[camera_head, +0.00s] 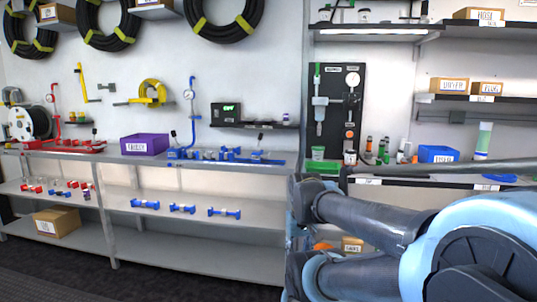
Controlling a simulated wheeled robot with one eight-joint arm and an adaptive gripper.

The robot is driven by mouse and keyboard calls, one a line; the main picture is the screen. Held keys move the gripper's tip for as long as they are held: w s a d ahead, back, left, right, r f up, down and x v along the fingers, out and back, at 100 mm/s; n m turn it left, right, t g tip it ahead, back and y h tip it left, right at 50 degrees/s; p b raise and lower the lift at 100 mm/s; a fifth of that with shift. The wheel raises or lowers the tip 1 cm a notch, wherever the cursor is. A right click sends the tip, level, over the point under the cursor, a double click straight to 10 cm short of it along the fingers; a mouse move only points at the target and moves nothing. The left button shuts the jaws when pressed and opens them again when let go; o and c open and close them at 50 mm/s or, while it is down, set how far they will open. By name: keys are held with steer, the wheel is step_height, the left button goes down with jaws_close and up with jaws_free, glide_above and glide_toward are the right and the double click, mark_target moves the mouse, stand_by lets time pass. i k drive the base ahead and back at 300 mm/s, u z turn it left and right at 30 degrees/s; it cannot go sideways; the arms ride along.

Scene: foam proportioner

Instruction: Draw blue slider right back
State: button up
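A blue assembly (225,156) lies along the right part of the left bench top, with a blue upright and a round gauge (188,94) at its left end. Small dark levers stand up from it near each end. The blue slider is too small to tell apart from the other blue parts, so I cannot tell its position. My arm fills the lower right foreground, to the right of the blue assembly and apart from it in the picture. No fingertips of my gripper can be made out.
A purple box (144,144) stands left of the blue assembly, with a red assembly (60,146) farther left. Several blue pieces (182,208) lie on the shelf below. My arm partly hides the right bench, where a blue bin (438,154) stands.

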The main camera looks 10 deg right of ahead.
mark_target(257, 156)
steer(key=u, duration=0.05)
steer(key=i, duration=1)
steer(key=z, duration=0.05)
